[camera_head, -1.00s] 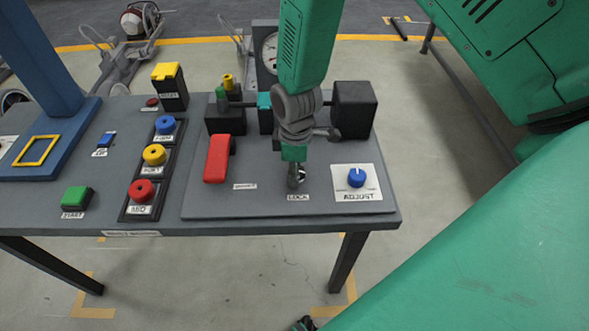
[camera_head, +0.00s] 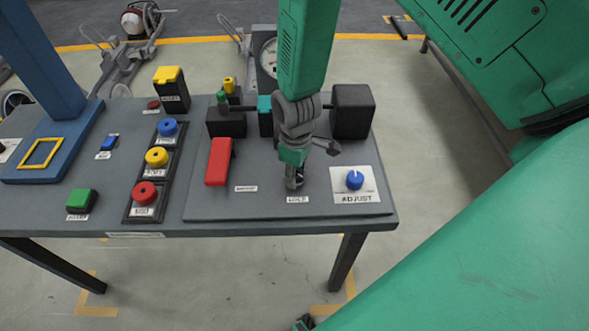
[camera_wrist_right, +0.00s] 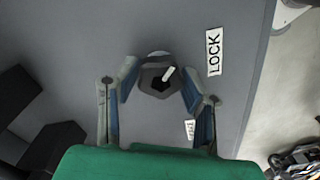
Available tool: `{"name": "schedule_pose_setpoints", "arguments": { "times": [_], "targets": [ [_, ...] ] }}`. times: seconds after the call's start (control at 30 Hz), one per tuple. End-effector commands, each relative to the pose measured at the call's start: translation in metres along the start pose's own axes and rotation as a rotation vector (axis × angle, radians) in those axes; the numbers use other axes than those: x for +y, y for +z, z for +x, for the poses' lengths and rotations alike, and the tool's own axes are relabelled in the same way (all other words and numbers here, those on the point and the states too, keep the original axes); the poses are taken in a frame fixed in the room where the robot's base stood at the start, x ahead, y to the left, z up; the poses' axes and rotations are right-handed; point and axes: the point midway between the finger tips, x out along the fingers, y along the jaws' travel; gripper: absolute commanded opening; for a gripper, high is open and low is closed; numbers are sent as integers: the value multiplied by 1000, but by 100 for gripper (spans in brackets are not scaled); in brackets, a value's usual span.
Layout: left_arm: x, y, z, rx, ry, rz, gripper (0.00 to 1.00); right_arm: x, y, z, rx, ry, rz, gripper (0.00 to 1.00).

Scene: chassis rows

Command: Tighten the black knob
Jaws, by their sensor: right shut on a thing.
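The black knob (camera_wrist_right: 150,84), with a white pointer mark, stands on the grey panel beside the LOCK label (camera_wrist_right: 214,52) in the right wrist view. My right gripper (camera_wrist_right: 158,76) is shut on the knob, with one finger on each side of it. In the head view the right gripper (camera_head: 294,180) points down at the panel just above the LOCK label (camera_head: 297,199). There it hides most of the knob.
A blue ADJUST knob (camera_head: 355,180) is close on the right, and a red lever (camera_head: 218,161) is on the left. Black blocks (camera_head: 352,111) and a gauge (camera_head: 267,58) stand behind. Coloured buttons (camera_head: 144,193) are further left. The panel's front strip is clear.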

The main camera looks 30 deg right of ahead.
Motion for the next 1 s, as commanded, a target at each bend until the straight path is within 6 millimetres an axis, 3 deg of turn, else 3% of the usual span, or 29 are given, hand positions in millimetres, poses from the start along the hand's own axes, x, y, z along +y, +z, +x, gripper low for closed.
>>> {"name": "schedule_pose_setpoints", "arguments": {
  "times": [0.6,1.0],
  "targets": [
    [0,-1,-25,0,0,0,0,1,0,-2,1,2,551,7],
    [0,-2,-30,0,0,0,0,2,0,-1,3,2,732,7]
  ]
}}
